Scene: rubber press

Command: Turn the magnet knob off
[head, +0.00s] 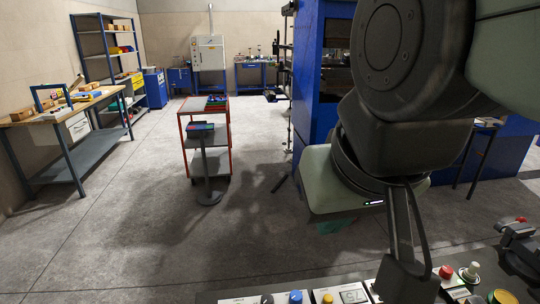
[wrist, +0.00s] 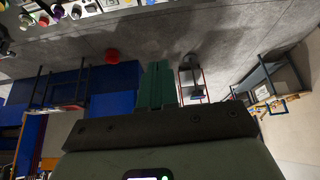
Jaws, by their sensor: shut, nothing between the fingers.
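A control panel (head: 330,292) runs along the bottom edge of the head view, with buttons and knobs. I cannot tell which one is the magnet knob; a dark knob (head: 267,299) is cut off by the bottom edge. The panel also shows at the top left of the wrist view, cropped. My gripper (wrist: 157,68) has its green fingers together and empty, pointing out over the floor, apart from the panel. In the head view it is mostly hidden below my wrist, with only a bit of green showing.
A blue button (head: 295,297), a yellow button (head: 328,298) and a red button (head: 446,272) are on the panel. My arm covers part of it. A red-framed cart (head: 204,140) and a blue machine (head: 316,75) stand beyond. The floor at left is open.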

